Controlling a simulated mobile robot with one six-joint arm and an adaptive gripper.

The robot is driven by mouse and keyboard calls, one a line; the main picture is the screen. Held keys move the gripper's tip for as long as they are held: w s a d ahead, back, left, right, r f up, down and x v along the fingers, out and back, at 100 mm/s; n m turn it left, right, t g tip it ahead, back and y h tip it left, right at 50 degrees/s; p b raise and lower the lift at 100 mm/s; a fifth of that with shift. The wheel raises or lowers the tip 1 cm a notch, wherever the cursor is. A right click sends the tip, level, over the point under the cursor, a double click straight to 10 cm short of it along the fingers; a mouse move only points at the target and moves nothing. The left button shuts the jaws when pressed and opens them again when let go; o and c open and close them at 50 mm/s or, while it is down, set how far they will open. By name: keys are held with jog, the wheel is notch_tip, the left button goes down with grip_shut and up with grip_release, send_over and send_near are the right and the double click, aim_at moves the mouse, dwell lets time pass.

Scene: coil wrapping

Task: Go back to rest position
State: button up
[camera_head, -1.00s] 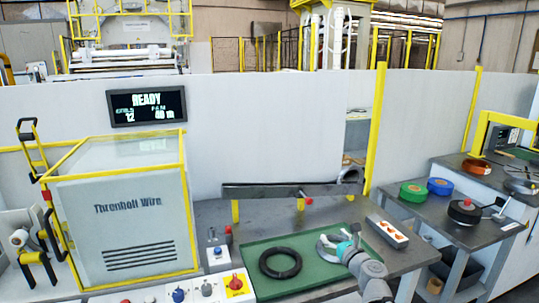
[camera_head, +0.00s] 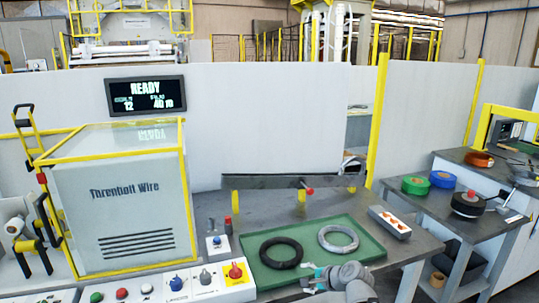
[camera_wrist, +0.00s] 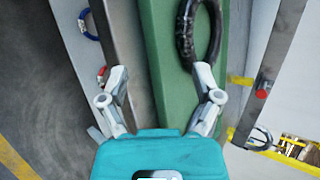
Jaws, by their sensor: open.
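My gripper (camera_head: 312,276) is at the front edge of the green mat (camera_head: 318,262), low in the head view, with its fingers hard to make out there. In the wrist view my gripper (camera_wrist: 160,78) has its two fingers spread apart with nothing between them. The silver coil (camera_head: 338,227) lies flat on the right part of the mat, apart from my gripper. The black coil (camera_head: 281,264) lies flat on the left part. A dark coil, cut off by the top edge, shows in the wrist view (camera_wrist: 184,38) beyond the right finger.
A control panel (camera_head: 205,283) with buttons and a red knob stands left of the mat. A dark bar (camera_head: 280,182) runs behind. A side table (camera_head: 430,206) holds green, blue and dark tape rolls.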

jog(key=s+d+f+n+g+h+b, duration=0.2)
jog(key=s+d+f+n+g+h, duration=0.15)
jog(key=s+f+n, duration=0.3)
jog(key=s+d+f+n+g+h+b, duration=0.25)
jog(key=s+f+n+g+h, duration=0.2)
jog(key=f+n, duration=0.25)
notch_tip(320, 180, up, 21)
jog(key=p, duration=2)
jog(key=shift+s+a, duration=0.15)
jog(key=shift+a, duration=0.1)
jog(key=shift+f, duration=0.15)
